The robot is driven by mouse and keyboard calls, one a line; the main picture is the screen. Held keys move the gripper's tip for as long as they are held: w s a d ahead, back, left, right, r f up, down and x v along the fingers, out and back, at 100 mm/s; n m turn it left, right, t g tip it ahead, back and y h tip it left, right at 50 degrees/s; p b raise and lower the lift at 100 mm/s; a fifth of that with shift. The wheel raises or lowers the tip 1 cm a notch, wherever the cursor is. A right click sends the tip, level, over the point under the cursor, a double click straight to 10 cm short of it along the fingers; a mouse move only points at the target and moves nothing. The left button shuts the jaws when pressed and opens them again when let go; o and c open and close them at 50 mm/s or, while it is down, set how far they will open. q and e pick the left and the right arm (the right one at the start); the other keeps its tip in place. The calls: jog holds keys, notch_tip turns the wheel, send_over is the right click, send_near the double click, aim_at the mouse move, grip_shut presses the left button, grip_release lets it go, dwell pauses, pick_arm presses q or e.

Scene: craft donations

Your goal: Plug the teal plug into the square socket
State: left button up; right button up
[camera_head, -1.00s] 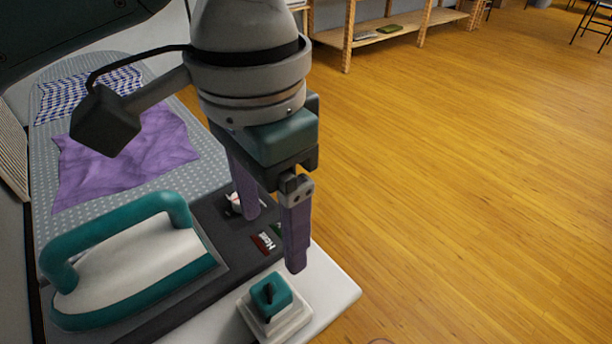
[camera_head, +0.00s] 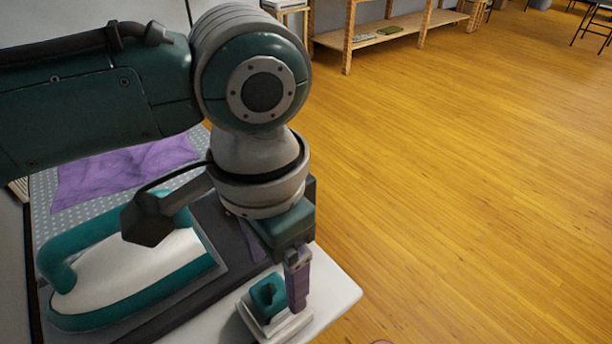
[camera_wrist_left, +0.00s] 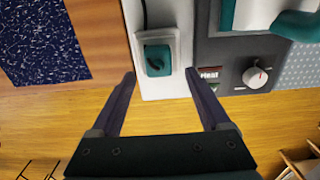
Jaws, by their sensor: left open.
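The teal plug (camera_head: 268,296) is a small block with a dark mark on its top. It sits on a white square base (camera_head: 262,326), which looks like the square socket, on the white tabletop. I cannot tell how deeply it is seated. In the left wrist view the plug (camera_wrist_left: 157,60) lies just beyond and between my fingertips. My left gripper (camera_head: 279,284) points down with purple fingers spread. One finger is close beside the plug in the head view; the other is partly hidden. It is open and empty (camera_wrist_left: 160,71). My right gripper is not in view.
A teal and white iron-like press (camera_head: 140,262) stands left on a dark base. A cord (camera_wrist_left: 144,15) runs near the plug. The white table's edge (camera_head: 345,292) drops to wooden floor.

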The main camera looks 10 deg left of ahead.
aim_at(272, 298)
pick_arm(q)
jog(key=shift+s+f, duration=0.1)
jog(key=shift+f, duration=1.35)
grip_shut()
